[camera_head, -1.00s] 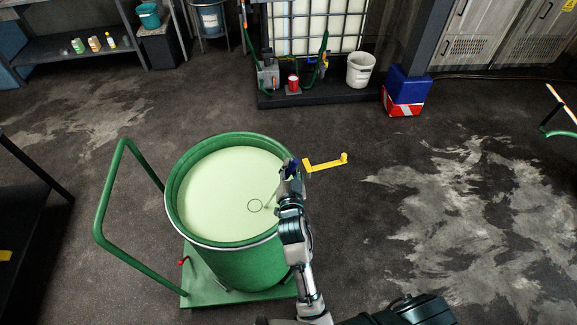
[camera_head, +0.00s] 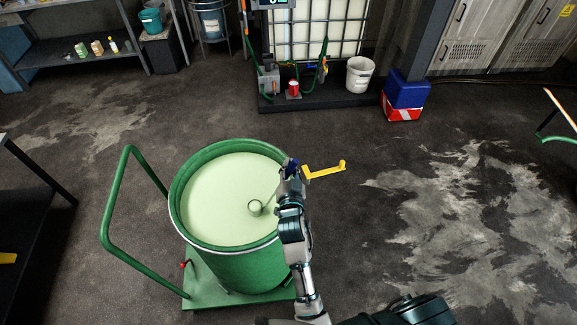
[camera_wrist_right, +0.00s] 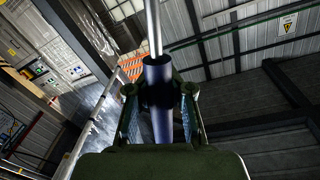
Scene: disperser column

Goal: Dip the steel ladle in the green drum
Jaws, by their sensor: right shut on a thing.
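The green drum (camera_head: 245,268) stands open, nearly full of pale green liquid (camera_head: 215,205). My right gripper (camera_head: 291,175) is over the drum's right rim, shut on the dark blue grip of the steel ladle. In the right wrist view my right gripper (camera_wrist_right: 160,105) has the ladle's grip (camera_wrist_right: 158,75) between its fingers, with the bare steel rod beyond it. The ladle's small round cup (camera_head: 255,208) is at the liquid's surface, right of the drum's middle, its rim and some of its outer wall showing. Pale green shows inside the cup. My left gripper is out of view.
The drum stands on a green trolley (camera_head: 205,292) with a tall handle (camera_head: 107,210) at its left. A yellow crank-shaped piece (camera_head: 323,171) sticks out right of my gripper; its attachment is hidden. A white bucket (camera_head: 359,75) stands behind. The floor to the right is clear.

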